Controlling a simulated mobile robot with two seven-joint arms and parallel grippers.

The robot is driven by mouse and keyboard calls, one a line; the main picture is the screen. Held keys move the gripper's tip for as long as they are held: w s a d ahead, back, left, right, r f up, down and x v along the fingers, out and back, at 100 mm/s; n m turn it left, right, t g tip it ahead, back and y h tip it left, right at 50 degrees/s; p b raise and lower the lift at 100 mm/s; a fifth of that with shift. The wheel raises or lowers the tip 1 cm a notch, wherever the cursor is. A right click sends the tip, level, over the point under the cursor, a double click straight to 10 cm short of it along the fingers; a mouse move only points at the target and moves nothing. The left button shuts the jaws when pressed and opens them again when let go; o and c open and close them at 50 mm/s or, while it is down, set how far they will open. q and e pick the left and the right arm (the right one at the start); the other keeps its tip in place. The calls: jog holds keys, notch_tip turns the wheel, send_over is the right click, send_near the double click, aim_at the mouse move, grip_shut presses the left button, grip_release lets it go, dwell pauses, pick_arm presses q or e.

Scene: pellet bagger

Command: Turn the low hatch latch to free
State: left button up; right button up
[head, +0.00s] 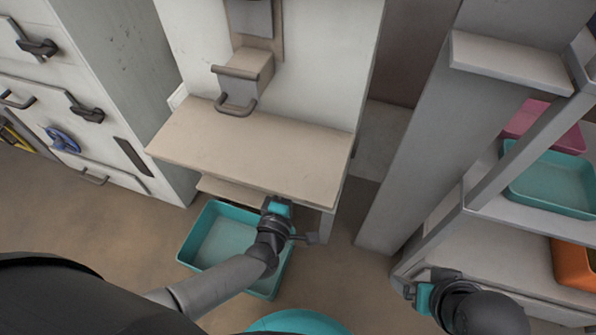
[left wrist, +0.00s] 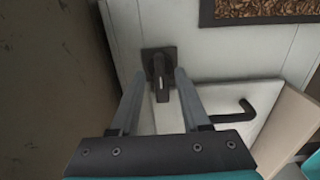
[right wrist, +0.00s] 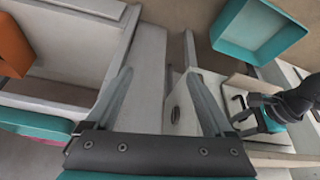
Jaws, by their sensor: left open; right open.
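The latch (left wrist: 160,78) is a dark lever on a square dark plate, fixed to a white panel just outside the corner of a pale hatch (left wrist: 205,97) with a dark bar handle (left wrist: 235,113). In the left wrist view my left gripper (left wrist: 160,90) is open, with its fingers on either side of the lever; whether they touch it I cannot tell. In the head view my left gripper (head: 280,207) is at the front edge of the beige shelf, and the latch is hidden. My right gripper (head: 415,293) is open and empty at the lower right.
The beige shelf (head: 250,145) juts out above the left gripper. A teal bin (head: 215,235) stands on the floor below it. A rack (head: 470,215) with a teal tray (head: 555,183) and an orange bin (head: 575,265) stands at the right. A pellet window (left wrist: 265,10) is near the latch.

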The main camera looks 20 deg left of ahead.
pick_arm(q)
jog(key=shift+w, duration=0.55)
grip_shut()
